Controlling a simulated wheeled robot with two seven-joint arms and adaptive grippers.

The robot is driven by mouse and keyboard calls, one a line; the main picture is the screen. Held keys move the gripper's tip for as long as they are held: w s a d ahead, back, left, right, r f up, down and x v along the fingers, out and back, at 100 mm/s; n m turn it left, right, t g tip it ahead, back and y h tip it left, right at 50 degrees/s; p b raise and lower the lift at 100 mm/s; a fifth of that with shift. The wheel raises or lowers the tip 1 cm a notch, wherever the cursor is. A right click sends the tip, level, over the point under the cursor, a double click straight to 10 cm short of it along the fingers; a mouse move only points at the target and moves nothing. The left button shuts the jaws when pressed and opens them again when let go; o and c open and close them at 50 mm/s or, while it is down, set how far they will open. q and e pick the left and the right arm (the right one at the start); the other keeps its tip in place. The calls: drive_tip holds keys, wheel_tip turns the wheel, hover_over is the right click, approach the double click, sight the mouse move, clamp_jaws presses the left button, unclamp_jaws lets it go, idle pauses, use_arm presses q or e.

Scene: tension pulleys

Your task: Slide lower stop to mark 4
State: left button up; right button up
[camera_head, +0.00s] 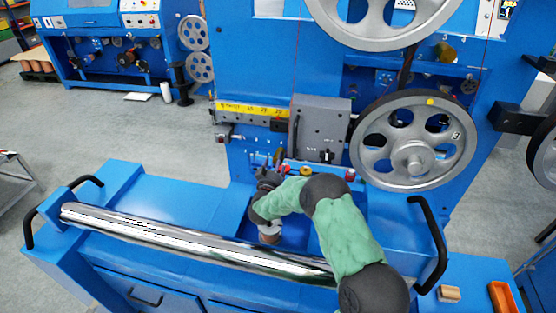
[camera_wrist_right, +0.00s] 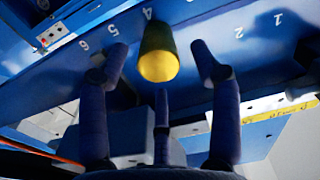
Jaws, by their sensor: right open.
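In the right wrist view, a dark cylinder with a yellow end (camera_wrist_right: 158,62), which looks like the stop's knob, sits on a blue rail (camera_wrist_right: 60,82) with white numbers. It is close to the number 4, with 5 and 6 to its left and 2 and 1 to its right. My right gripper (camera_wrist_right: 160,72) is open, its dark fingers spread on both sides of the knob and one below. I see no clear contact. In the head view, my right gripper (camera_head: 266,184) is at the blue machine, and the stop cannot be made out there. My left gripper is out of view.
Large grey pulleys (camera_head: 413,140) stand to the right of the gripper. A grey box (camera_head: 320,128) and small coloured knobs (camera_head: 305,171) are close behind it. An orange tray (camera_head: 501,297) lies at the lower right.

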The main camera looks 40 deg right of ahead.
drive_tip(key=v, duration=0.8)
drive_tip(key=shift+s+a, duration=0.25)
drive_tip(key=shift+s, duration=0.05)
drive_tip(key=shift+r, duration=0.1)
idle(0.4)
